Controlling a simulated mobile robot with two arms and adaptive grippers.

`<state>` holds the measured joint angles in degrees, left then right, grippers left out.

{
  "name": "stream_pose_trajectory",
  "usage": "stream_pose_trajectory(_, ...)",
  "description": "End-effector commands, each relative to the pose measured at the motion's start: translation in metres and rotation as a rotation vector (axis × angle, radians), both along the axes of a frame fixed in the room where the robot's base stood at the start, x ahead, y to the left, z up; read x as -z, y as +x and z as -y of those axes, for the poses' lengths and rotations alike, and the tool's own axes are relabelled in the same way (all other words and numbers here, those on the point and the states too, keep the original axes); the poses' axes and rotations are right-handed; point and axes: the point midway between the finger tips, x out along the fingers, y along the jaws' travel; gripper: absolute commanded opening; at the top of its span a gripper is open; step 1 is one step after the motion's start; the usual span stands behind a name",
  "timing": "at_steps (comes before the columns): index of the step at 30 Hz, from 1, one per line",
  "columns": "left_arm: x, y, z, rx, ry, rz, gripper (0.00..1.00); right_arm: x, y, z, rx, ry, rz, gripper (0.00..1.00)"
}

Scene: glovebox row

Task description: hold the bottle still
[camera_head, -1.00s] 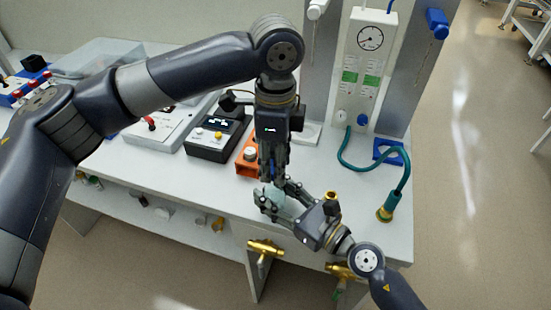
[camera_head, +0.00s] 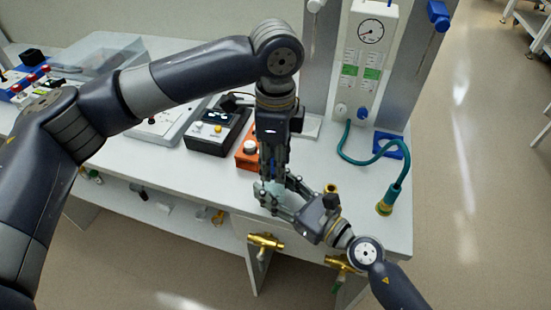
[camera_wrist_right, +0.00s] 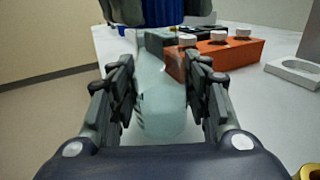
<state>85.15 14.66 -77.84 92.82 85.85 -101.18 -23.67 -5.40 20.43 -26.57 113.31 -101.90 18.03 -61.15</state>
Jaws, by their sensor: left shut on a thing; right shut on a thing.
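The bottle is pale teal and translucent. In the right wrist view the bottle (camera_wrist_right: 160,105) lies between the two fingers of my right gripper (camera_wrist_right: 162,95), which are shut on its sides. In the head view the bottle is mostly hidden by both grippers. My right gripper (camera_head: 275,196) reaches in from the lower right at the table's front part. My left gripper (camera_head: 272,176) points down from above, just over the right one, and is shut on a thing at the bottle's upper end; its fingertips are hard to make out.
An orange box (camera_head: 246,153) and a black box with knobs (camera_head: 217,132) stand behind and left of the grippers. A green hose (camera_head: 362,165) runs from the gauge panel (camera_head: 366,60) to the right. Brass valves (camera_head: 265,242) stick out below the table's front edge.

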Motion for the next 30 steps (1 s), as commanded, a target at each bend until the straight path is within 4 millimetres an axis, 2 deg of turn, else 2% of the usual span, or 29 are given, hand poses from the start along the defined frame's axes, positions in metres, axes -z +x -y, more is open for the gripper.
stream_pose_trajectory(22, 0.011, 0.0, 0.0, 0.013, 0.0, 0.0, 0.26, 0.0, 0.0, 0.0, -0.001, 0.0, -0.001, 0.0)
stream_pose_trajectory(26, 0.011, 0.0, 0.0, 0.132, -0.001, 0.0, 0.26, 0.0, 0.0, 0.0, 0.0, 0.0, -0.001, 0.0)
stream_pose_trajectory(30, 0.012, -0.001, 0.0, 0.377, -0.002, 0.0, 0.26, 0.001, 0.0, 0.0, 0.0, 0.0, -0.001, 0.0)
